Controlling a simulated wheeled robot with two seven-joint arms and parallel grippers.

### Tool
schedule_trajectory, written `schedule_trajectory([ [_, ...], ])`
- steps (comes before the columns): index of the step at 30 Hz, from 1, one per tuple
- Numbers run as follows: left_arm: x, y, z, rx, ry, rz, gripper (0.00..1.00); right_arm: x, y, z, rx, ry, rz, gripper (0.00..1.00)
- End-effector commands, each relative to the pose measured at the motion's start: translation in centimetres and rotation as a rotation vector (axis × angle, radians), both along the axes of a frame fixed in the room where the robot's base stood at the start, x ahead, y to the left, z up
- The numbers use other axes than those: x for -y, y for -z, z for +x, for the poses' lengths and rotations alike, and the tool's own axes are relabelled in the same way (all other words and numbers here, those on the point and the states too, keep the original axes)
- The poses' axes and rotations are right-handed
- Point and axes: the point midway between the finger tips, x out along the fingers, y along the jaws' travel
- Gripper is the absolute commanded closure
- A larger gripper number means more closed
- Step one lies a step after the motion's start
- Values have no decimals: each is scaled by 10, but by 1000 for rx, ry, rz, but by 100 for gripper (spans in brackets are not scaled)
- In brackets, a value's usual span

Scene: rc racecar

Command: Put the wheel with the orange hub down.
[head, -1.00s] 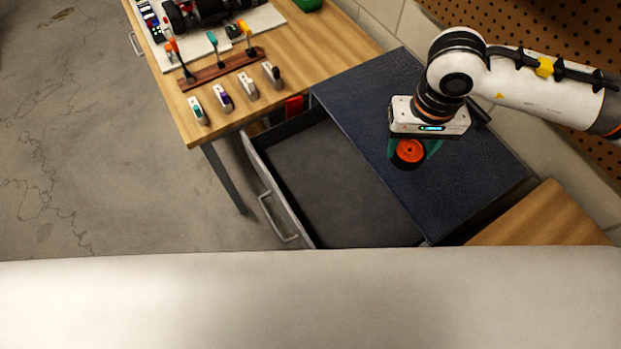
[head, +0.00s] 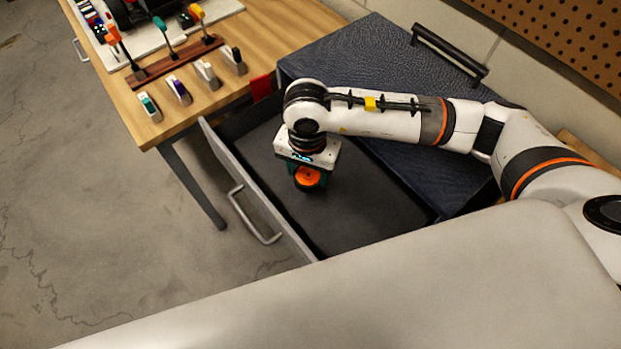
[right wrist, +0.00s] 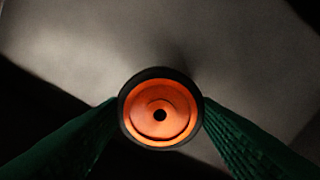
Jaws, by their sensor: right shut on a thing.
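The wheel with the orange hub (head: 308,177) is between the green fingers of my right gripper (head: 309,180), which is shut on it. In the head view the wheel is over the open drawer (head: 370,205). In the right wrist view the wheel (right wrist: 160,108) faces the camera, its black tyre touched on both sides by the green fingers (right wrist: 160,112). The drawer's grey floor shows behind it. I cannot tell whether the wheel touches that floor. My left gripper is out of view.
The drawer has a front handle (head: 252,215) and sits under a dark blue top (head: 350,60) with a black handle (head: 449,54). A wooden table (head: 150,100) at the left holds a tool rack (head: 178,62) and several small upright pieces. The drawer floor around the wheel looks clear.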

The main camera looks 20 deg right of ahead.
Motion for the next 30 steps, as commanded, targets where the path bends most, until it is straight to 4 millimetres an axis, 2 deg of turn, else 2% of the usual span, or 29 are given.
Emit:
schedule_trajectory([
  [5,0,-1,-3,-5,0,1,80,0,14,0,-1,-1,0,73],
  [11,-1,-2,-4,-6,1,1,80,0,41,-1,-3,-1,0,73],
  [23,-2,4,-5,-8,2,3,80,0,48,0,1,-3,0,73],
  [24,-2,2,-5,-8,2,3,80,0,46,0,1,-3,1,40],
  [27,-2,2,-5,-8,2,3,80,0,46,0,0,-3,0,24],
  [30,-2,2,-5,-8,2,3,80,0,46,0,0,-2,0,23],
])
